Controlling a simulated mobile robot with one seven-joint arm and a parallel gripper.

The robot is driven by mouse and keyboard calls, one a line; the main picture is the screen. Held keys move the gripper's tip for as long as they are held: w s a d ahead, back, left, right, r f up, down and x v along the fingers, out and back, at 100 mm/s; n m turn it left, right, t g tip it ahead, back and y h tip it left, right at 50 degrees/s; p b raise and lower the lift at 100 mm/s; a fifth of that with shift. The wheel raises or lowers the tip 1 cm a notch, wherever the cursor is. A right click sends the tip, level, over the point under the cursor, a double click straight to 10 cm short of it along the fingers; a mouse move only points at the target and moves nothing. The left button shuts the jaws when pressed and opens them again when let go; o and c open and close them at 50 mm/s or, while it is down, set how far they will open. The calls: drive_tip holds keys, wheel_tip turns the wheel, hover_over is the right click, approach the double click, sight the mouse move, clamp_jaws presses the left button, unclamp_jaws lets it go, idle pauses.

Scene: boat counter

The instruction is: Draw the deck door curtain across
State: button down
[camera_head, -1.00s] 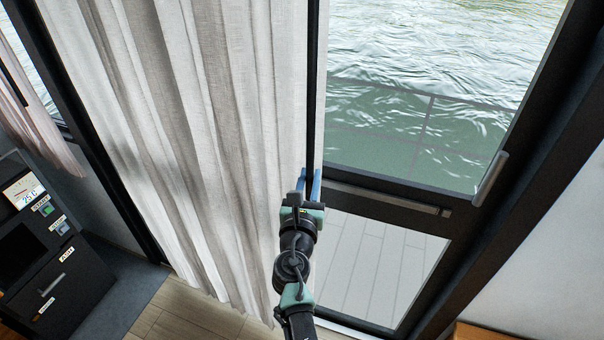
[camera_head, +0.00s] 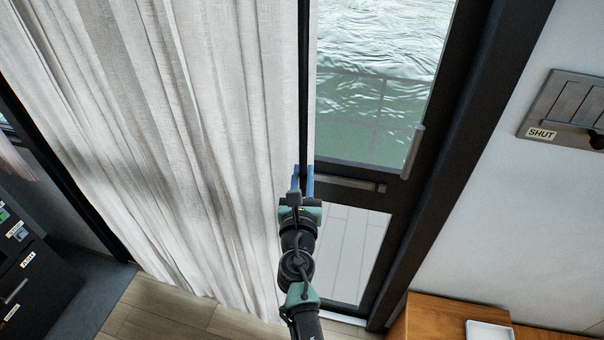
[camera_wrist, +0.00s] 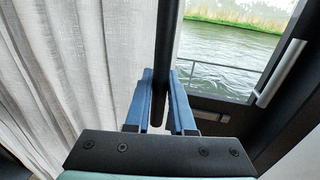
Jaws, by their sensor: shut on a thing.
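The pale grey-white curtain (camera_head: 190,130) hangs in folds over the left and middle of the deck door. A dark upright bar (camera_head: 304,80) runs along its right edge, with a narrow strip of cloth just right of it. My gripper (camera_head: 303,178) is shut on this bar at about the height of the door's cross rail. In the wrist view the bar (camera_wrist: 163,50) stands between the blue fingers, with the curtain (camera_wrist: 90,60) to the left. The deck door's glass (camera_head: 375,90) is uncovered right of the bar, showing water. The curtain's top is out of view.
The door's upright grab handle (camera_head: 412,152) and a horizontal bar (camera_head: 345,183) lie right of my gripper. A wall panel labelled SHUT (camera_head: 570,108) is at upper right. A wooden counter (camera_head: 435,320) with a white tray (camera_head: 490,330) is at lower right; a dark cabinet (camera_head: 40,290) at lower left.

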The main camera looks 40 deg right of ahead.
drive_tip(key=c, duration=0.8)
unclamp_jaws()
drive_tip(key=shift+o, duration=0.2)
drive_tip(key=shift+a, duration=0.15)
drive_tip(key=v, duration=1.2)
drive_tip(key=shift+s+a, duration=0.2)
drive_tip(key=shift+s, duration=0.1)
